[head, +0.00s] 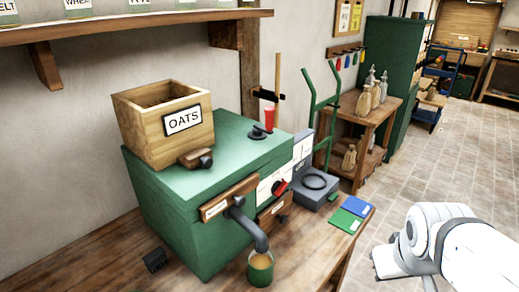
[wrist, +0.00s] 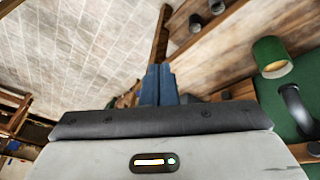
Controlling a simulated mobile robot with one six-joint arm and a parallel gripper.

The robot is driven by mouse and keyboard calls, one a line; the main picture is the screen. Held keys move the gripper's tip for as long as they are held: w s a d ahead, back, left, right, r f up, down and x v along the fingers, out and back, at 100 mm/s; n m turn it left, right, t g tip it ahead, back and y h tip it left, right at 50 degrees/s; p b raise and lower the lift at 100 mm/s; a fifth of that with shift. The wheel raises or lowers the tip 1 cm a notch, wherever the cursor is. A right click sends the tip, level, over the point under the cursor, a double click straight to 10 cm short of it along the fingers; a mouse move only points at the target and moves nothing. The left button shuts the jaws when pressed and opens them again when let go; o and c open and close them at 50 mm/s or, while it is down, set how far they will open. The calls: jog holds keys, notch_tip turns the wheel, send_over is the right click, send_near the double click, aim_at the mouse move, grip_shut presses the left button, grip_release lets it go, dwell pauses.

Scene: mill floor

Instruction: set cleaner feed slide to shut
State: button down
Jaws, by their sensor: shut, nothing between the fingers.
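The green cleaner (head: 200,215) stands on the wooden bench in the head view, with a wooden hopper box marked OATS (head: 150,130) on top. A small wooden slide with a dark knob (head: 193,158) sits at the hopper's foot; its exact setting is hard to tell. A wooden plate with a small label (head: 228,198) is on the machine's front above the grey spout. I cannot read which part is named feed slide. My gripper (wrist: 159,85) has its blue fingers together and empty in the wrist view, apart from the machine. Its fingertips do not show in the head view.
A green cup (head: 260,270) with yellowish contents stands under the spout; a green cup also shows in the wrist view (wrist: 272,57). A red knob (head: 280,187), a grey scale (head: 315,188) and blue and green cards (head: 356,207) are nearby. Tiled floor lies open at right.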

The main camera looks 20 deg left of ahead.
aim_at(210, 163)
jog(key=w+a+r+n+t+y+b, duration=0.25)
jog(key=w+a+n+t, duration=0.35)
jog(key=n, duration=0.5)
jog(key=w+a+r+n+t+y+b, duration=0.2)
jog(key=w+a+r+n+t+b, duration=0.15)
jog(key=w+n, duration=0.65)
jog(key=s+a+r+n+g+y+b, duration=0.1)
jog(key=s+a+n+g+y, duration=0.4)
jog(key=a+n, duration=0.6)
jog(key=s+a+r+n+g+y+b, duration=0.15)
jog(key=s+a+n+y, duration=0.4)
jog(key=n, duration=0.85)
jog(key=shift+y, duration=0.9)
jog(key=x, duration=0.5)
jog(key=p+x, duration=0.1)
jog(key=x, duration=0.9)
jog(key=shift+w+a+f+p, duration=0.1)
jog(key=shift+w+p, duration=0.2)
jog(key=shift+w, duration=0.2)
